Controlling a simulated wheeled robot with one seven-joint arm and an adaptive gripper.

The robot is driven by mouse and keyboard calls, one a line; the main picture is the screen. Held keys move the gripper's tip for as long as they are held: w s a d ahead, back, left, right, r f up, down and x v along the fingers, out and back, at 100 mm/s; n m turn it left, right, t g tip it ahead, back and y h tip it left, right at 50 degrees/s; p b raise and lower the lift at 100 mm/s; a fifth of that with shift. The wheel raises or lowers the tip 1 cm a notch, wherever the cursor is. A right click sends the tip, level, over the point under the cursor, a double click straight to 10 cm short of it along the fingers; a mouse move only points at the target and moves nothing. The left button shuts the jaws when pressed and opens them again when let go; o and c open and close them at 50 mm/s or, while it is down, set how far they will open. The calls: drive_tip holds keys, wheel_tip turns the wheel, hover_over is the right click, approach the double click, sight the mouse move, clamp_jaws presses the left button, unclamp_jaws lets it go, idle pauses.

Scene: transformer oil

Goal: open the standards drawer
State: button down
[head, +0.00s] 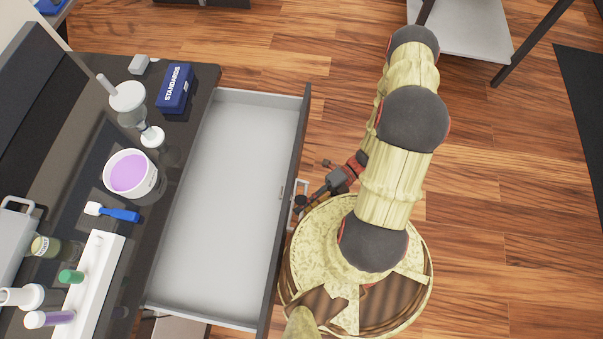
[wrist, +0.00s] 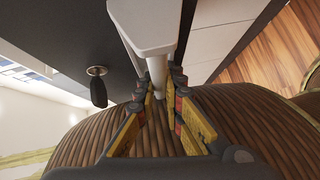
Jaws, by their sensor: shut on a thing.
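The drawer (head: 225,200) stands pulled far out from under the dark counter, and its light grey inside looks empty. Its dark front panel (head: 285,212) carries a pale bar handle (head: 302,187) on the outer side. My gripper (head: 299,206) is at the lower part of this handle, partly hidden in the head view. In the wrist view my gripper (wrist: 162,98) has its yellow and black fingers on both sides of the pale handle (wrist: 157,68), shut on it. A blue box marked STANDARDS (head: 175,88) sits on the counter beside the drawer.
The dark counter (head: 173,157) holds a tub of purple liquid (head: 131,175), a blue-handled brush (head: 118,213), a white rack (head: 97,280) and several bottles. My round base is close to the drawer's front. Wooden floor (head: 500,210) is clear to the right.

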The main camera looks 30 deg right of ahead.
drive_tip(key=c, duration=1.9)
unclamp_jaws()
drive_tip(key=shift+d, duration=0.1)
drive_tip(key=w+d+r, duration=0.1)
drive_tip(key=d, duration=1)
drive_tip(key=shift+d+r, duration=0.3)
drive_tip(key=shift+d, duration=0.05)
drive_tip(key=shift+w, duration=0.1)
